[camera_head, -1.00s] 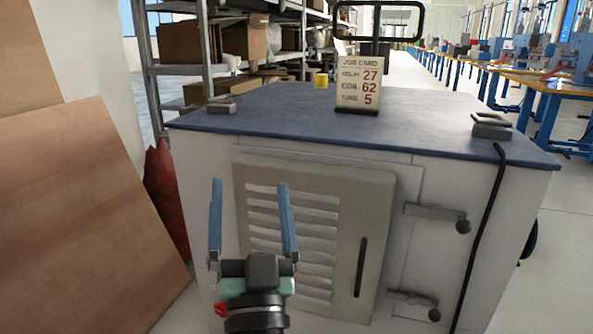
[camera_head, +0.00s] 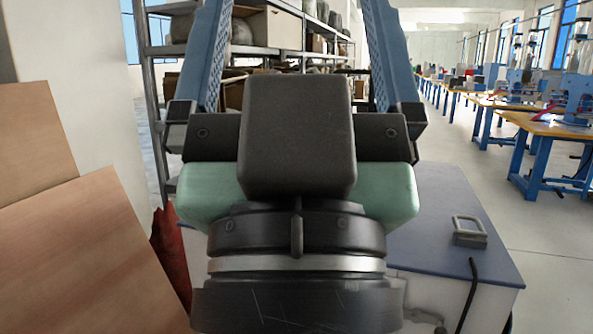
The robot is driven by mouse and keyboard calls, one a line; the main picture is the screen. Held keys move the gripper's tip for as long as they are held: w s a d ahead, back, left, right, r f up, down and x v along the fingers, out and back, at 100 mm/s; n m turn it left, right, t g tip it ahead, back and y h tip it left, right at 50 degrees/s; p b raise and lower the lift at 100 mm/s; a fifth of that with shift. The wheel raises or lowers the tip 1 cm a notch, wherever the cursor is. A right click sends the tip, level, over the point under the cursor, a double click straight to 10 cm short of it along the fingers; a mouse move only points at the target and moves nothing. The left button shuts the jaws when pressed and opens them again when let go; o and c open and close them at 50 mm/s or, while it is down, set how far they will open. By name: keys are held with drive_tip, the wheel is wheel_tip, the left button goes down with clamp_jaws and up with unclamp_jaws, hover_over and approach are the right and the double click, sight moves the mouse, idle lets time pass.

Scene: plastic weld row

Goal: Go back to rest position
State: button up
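My gripper (camera_head: 296,40) fills the middle of the head view, close to the camera and raised. Its two blue fingers stand wide apart and point up and away, with their tips cut off by the top edge. Nothing shows between the fingers. The grey cabinet with its dark blue top (camera_head: 440,219) is behind and below my gripper, and most of it is hidden. The job card, the yellow item and the louvred door are hidden now.
A grey handle (camera_head: 469,232) sits on the cabinet top's right side, near a black cable (camera_head: 470,293). Wooden boards (camera_head: 85,255) lean at the left beside a red object (camera_head: 169,255). Shelving (camera_head: 290,30) stands behind. Blue-legged workbenches (camera_head: 545,127) line the right, with clear floor before them.

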wheel_tip(320, 180, up, 24)
drive_tip(key=p, duration=2.1)
drive_tip(key=shift+f, duration=0.2)
